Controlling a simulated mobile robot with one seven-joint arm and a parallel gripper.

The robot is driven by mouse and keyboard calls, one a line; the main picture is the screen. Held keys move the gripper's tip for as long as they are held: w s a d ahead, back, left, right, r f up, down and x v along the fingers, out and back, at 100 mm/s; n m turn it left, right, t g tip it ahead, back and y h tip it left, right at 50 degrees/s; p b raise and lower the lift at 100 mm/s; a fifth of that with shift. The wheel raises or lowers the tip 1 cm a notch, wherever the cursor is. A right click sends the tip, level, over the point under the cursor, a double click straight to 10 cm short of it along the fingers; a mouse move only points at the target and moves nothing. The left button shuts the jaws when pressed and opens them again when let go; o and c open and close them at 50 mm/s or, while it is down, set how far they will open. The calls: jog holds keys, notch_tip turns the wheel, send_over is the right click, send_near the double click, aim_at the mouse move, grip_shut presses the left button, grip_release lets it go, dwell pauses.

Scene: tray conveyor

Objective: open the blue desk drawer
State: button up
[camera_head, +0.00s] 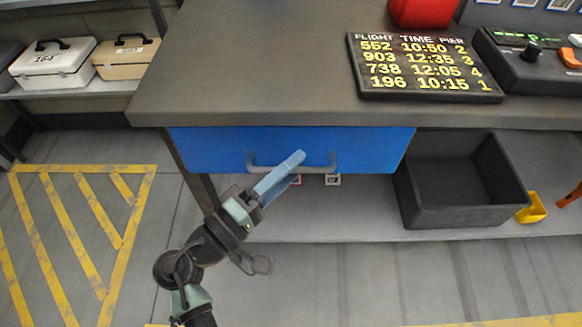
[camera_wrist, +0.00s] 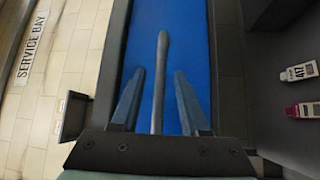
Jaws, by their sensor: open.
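The blue desk drawer (camera_head: 210,150) sits under the front edge of the grey desk top and looks shut. Its grey bar handle (camera_head: 322,168) runs sideways across the drawer's front. My gripper (camera_head: 294,160) reaches up from below in front of the handle and covers part of it. In the wrist view the blue drawer front (camera_wrist: 180,25) fills the middle. The handle (camera_wrist: 161,85) runs between the two fingers of my gripper (camera_wrist: 159,72), which is open with a gap on each side of the bar.
A flight board (camera_head: 425,68) and a control box (camera_head: 530,60) stand on the desk top (camera_head: 250,60). An open dark bin (camera_head: 410,200) and a yellow scoop-like item (camera_head: 533,208) are on the lower shelf. White and tan cases (camera_head: 52,66) stand left. The striped floor area is clear.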

jog(key=shift+w+d, duration=0.1)
grip_shut()
dwell(1.4)
